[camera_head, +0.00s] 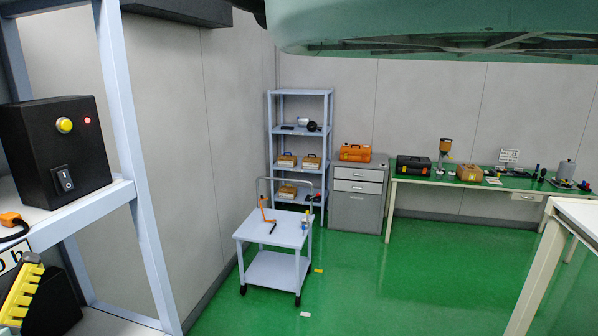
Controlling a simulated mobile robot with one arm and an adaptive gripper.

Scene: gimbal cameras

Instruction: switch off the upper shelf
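A black control box (58,152) stands on the upper shelf (100,205) of a light-blue rack at the left edge. Its front has a yellow button (64,125), a small red lamp (87,121) that looks lit, and a black rocker switch (63,180) with white marks. I cannot tell the switch's position for certain. My gripper is not in view.
The rack's upright (125,130) stands right of the box. The lower shelf holds a yellow ribbed thing (20,294) and a dark block. A trolley (273,232), drawer cabinet (357,190) and green-topped bench (480,183) stand farther off. Green floor between is mostly clear.

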